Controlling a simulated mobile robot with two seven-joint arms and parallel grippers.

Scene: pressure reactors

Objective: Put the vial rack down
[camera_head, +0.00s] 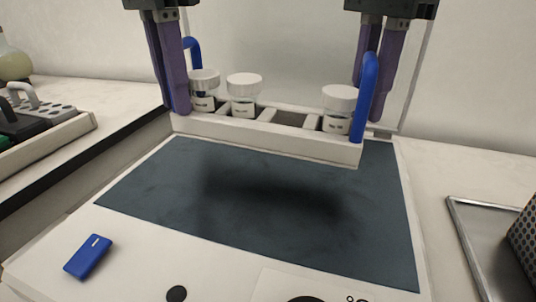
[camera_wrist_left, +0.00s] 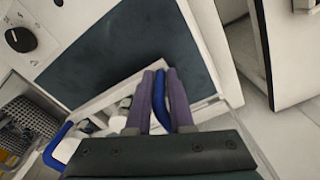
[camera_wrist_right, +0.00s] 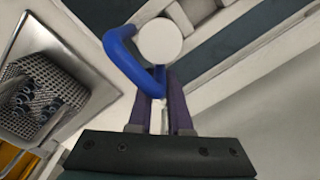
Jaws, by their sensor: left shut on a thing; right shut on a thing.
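My left gripper (camera_head: 180,108) is shut on the left blue handle (camera_head: 193,52); in the left wrist view this handle (camera_wrist_left: 160,95) lies between the purple fingers. My right gripper (camera_head: 375,82) is shut on the right blue handle (camera_head: 366,95). In the right wrist view that handle (camera_wrist_right: 115,45) bends beside a white vial cap (camera_wrist_right: 160,42).
The mat lies inside a white enclosure with a clear back panel. A blue block (camera_head: 88,256) and a dark knob (camera_head: 176,293) are at its front. A metal tray (camera_head: 470,235) with a patterned box (camera_head: 525,240) is at right. Another rack (camera_head: 45,150) and a flask (camera_head: 13,62) stand at left.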

